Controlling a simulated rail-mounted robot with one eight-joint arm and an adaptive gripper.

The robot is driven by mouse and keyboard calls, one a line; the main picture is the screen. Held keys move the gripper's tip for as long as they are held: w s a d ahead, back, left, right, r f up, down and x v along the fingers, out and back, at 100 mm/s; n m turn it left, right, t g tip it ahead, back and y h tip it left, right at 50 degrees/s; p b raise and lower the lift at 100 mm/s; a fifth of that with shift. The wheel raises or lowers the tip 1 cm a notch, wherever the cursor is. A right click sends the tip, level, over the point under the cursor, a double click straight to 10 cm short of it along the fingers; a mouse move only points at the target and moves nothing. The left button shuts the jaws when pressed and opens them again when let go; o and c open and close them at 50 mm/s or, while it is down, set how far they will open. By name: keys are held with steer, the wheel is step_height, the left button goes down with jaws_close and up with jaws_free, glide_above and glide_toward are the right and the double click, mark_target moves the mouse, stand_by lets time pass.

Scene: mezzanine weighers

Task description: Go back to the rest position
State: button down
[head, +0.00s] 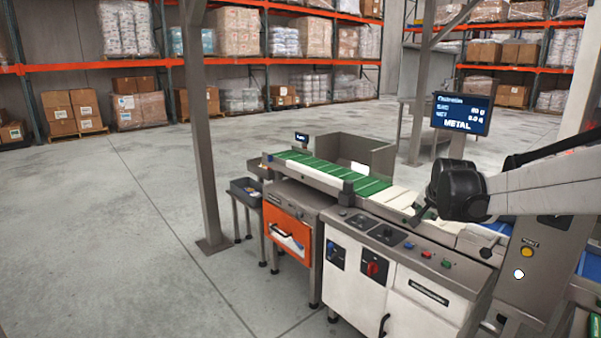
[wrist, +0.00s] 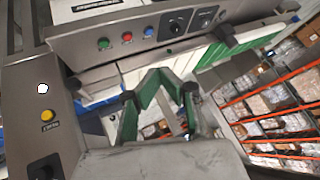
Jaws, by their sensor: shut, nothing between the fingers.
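My gripper (head: 420,213) hangs above the right part of the weigher's top in the head view, partly hidden behind my dark wrist joint. In the wrist view its two fingers lean together and meet at the tips of my gripper (wrist: 160,74); it is shut and empty. The weigher's white cabinet (head: 355,272) with its control panel stands below and in front of it. The control panel (wrist: 150,32) also shows at the top of the wrist view.
A green belt (head: 325,173) runs left from the weigher. A display reading METAL (head: 462,114) stands behind my arm. An orange-fronted bin (head: 287,232) and a steel post (head: 201,140) stand left. A yellow button (head: 526,252) sits on a grey column at right. The left floor is clear.

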steer(key=s+a+r+n+p, duration=0.1)
steer(key=s+a+r, duration=0.15)
steer(key=s, duration=0.45)
steer(key=s+a+r+n+p, duration=0.1)
steer(key=s+a+r+n, duration=0.1)
steer(key=s+a, duration=0.35)
steer(key=s+a+r+n+p, duration=0.1)
steer(key=s+a+r, duration=0.15)
steer(key=s, duration=0.55)
steer(key=s+a+f+n+p, duration=0.1)
steer(key=s+a+f+n, duration=0.1)
steer(key=s, duration=0.7)
steer(key=s+a+f+n+g+y+p, duration=0.1)
steer(key=s+a+f+n, duration=0.1)
steer(key=s, duration=0.8)
steer(key=shift+s, duration=0.15)
